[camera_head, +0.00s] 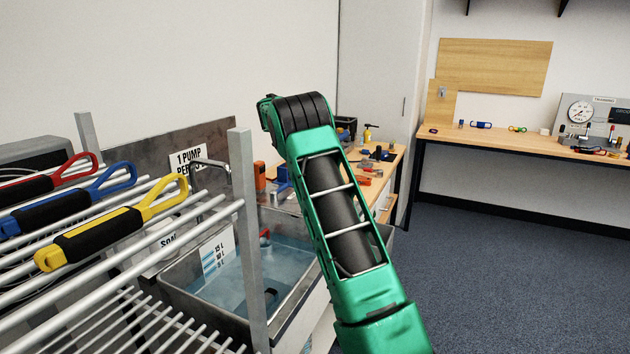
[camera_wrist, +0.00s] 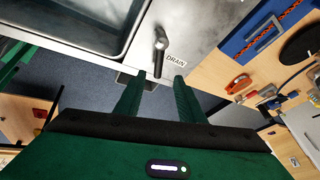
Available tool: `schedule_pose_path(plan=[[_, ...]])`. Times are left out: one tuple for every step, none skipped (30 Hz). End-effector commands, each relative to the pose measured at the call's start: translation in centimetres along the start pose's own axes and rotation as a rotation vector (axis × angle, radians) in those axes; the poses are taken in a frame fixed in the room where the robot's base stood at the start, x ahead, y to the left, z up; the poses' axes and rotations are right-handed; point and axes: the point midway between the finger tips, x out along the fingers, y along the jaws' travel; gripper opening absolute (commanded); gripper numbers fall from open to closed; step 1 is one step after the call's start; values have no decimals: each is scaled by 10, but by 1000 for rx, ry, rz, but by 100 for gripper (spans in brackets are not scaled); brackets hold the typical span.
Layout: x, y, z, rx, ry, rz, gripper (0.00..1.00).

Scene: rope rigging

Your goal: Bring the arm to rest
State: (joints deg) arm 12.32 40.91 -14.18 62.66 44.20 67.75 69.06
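My green arm (camera_head: 345,215) rises through the middle of the head view and bends away at its black top joint, which hides my gripper there. In the wrist view my gripper (camera_wrist: 157,82) shows two green fingers, spread apart with nothing between them. Beyond the fingertips are a metal drain lever (camera_wrist: 158,60) and a white DRAIN label (camera_wrist: 176,61) on the sink's front. I cannot tell how far the fingertips are from the lever, but they do not appear closed on it.
A metal sink (camera_head: 205,312) holds water and a dark submerged object. A rack (camera_head: 247,215) at left carries red, blue and yellow-handled (camera_head: 110,226) devices. A cluttered workbench (camera_head: 392,160) stands behind my arm. Another bench (camera_head: 530,146) runs along the far wall. Carpet (camera_head: 520,265) at right is clear.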

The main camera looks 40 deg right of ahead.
Motion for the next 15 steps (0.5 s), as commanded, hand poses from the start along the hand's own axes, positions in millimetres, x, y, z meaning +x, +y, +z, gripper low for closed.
schedule_pose_path(plan=[[0, 0, 0, 0, 0, 0, 36], [0, 0, 0, 0, 0, 0, 36], [0, 0, 0, 0, 0, 0, 36], [0, 0, 0, 0, 0, 0, 36], [0, 0, 0, 0, 0, 0, 36], [0, 0, 0, 0, 0, 0, 36], [0, 0, 0, 0, 0, 0, 36], [0, 0, 0, -1, 0, 0, 36], [0, 1, -1, -3, -1, 0, 36], [-2, 2, -2, -8, -2, 1, 36], [-3, 3, -4, -16, -4, 1, 36], [-6, 7, -7, -35, -7, 4, 36], [-8, 10, -10, -52, -10, 6, 36], [-12, 15, -14, -73, -14, 8, 36], [-16, 22, -20, -107, -21, 12, 36]])
